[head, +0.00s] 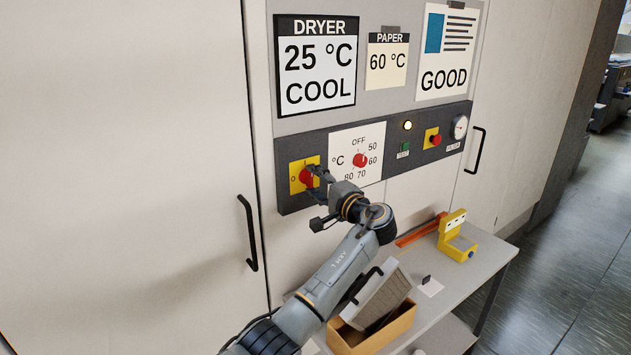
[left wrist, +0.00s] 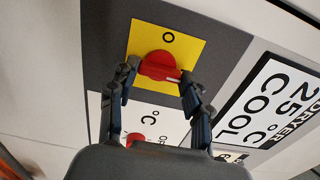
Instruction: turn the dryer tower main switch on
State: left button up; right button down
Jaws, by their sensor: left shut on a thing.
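The main switch is a red rotary knob (head: 306,178) on a yellow plate (head: 296,187), at the left end of the dark control strip (head: 288,205). My left gripper (head: 316,178) is at the knob, coming from the right in the head view and partly covering it. In the left wrist view its fingers (left wrist: 158,88) are on both sides of the red knob (left wrist: 157,63), shut on it. A white mark on the knob lies toward its right side there, and an "O" is printed above the knob. The dryer sign (head: 316,62) reads 25 °C COOL. My right gripper is not in view.
A red temperature dial (head: 360,160) on a white plate sits right of the switch. Further right are a lit lamp (head: 407,126), a red button (head: 436,140) and a gauge (head: 460,127). Below, a table (head: 480,262) holds an open box (head: 400,326) and a yellow device (head: 455,240).

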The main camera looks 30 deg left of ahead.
pick_arm(q)
jog(key=o, duration=1.2)
jog(key=shift+c, duration=0.2)
jog(key=v, duration=1.2)
jog(key=shift+f, duration=0.15)
